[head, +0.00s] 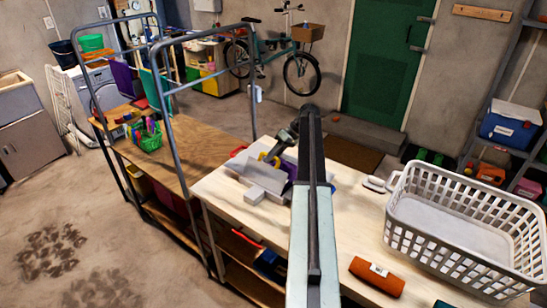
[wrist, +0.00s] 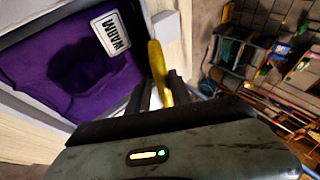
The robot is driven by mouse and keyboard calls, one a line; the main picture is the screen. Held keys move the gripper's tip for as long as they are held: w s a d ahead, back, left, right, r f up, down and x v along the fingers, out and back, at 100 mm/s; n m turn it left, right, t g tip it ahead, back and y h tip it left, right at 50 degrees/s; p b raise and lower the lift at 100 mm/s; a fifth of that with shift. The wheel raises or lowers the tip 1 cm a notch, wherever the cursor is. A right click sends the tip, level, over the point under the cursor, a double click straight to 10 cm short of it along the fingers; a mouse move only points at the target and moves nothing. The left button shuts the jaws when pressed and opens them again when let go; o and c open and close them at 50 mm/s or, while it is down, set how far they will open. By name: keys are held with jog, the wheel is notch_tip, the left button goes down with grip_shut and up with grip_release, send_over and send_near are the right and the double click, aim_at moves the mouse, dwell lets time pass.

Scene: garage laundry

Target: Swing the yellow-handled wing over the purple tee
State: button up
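The purple tee (head: 291,171) lies on a pale folding board (head: 262,177) on the wooden table, partly hidden by my arm in the head view. In the wrist view the tee (wrist: 75,62) fills the upper left and bears a white "WARM" label. The yellow handle (wrist: 157,68) of the wing stands beside the tee; a bit of it shows in the head view (head: 264,156). My gripper (wrist: 160,92) is at the handle, with its dark fingers on either side of it. A small gap shows between the left finger and the handle, so it looks open.
A white laundry basket (head: 408,215) stands on the right of the table (head: 335,232). An orange-brown roll (head: 377,276) lies near the front, and a white iron-like object (head: 376,184) lies behind. A metal-framed cart (head: 175,168) with a green basket (head: 150,142) stands to the left.

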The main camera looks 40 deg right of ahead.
jog(key=shift+s+r, duration=0.1)
jog(key=p+v, duration=0.6)
jog(key=v, duration=0.1)
jog(key=shift+d+r, duration=0.25)
